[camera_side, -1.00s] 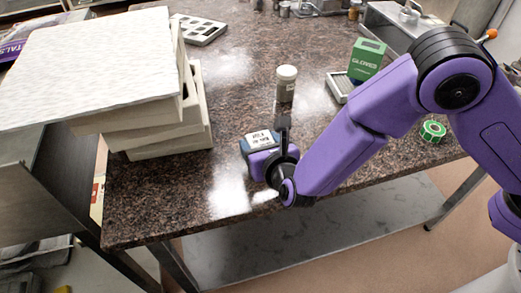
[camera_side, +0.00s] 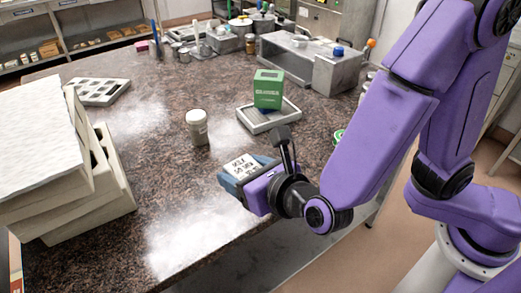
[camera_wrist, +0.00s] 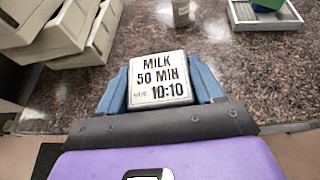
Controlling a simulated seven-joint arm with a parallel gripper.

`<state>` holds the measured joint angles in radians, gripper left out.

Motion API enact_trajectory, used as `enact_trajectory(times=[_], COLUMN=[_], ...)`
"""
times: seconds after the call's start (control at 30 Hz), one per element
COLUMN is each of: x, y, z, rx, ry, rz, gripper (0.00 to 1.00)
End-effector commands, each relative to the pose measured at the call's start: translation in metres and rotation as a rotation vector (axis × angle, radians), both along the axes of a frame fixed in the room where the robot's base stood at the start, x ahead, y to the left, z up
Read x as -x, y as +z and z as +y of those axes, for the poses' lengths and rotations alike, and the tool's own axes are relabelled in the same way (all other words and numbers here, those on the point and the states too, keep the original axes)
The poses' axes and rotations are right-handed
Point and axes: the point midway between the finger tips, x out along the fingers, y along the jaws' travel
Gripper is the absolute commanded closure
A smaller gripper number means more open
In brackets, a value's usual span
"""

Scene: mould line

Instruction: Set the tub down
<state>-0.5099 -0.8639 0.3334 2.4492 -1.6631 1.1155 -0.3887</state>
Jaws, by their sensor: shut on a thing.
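A small tub with a white top (camera_side: 245,164) is held between the blue fingers of my gripper (camera_side: 240,174), near the front edge of the speckled counter. In the wrist view the tub (camera_wrist: 160,81) shows its face, printed "MILK 50 MIN 10:10". The blue fingers of my gripper (camera_wrist: 161,88) press on it from the left and right. Its sides are mostly hidden by the fingers. I cannot tell whether its underside touches the dark counter (camera_side: 165,185) or hangs just above it.
A lidded grey jar (camera_side: 197,129) stands beyond the tub. A green box (camera_side: 268,88) stands on a grey tray (camera_side: 287,117) behind. Stacked pale moulds (camera_side: 110,190) are at left. A mould with slots (camera_side: 97,92) lies farther back. Counter between moulds and tub is clear.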

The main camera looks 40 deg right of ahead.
Motion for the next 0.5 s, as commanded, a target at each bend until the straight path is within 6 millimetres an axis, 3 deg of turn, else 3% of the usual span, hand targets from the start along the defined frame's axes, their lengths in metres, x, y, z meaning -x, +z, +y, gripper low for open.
enact_trajectory(times=[0.17, 0.27, 0.37, 0.5], x=[-0.004, -0.018, -0.038, -0.065], y=[0.001, 0.001, 0.001, 0.002], z=[-0.008, -0.027, -0.059, -0.119], rx=[-0.001, -0.001, -0.002, -0.003], ry=[-0.023, -0.079, -0.171, -0.333], rz=[-0.001, 0.000, -0.001, -0.002], gripper=[0.68, 0.68, 0.68, 0.68])
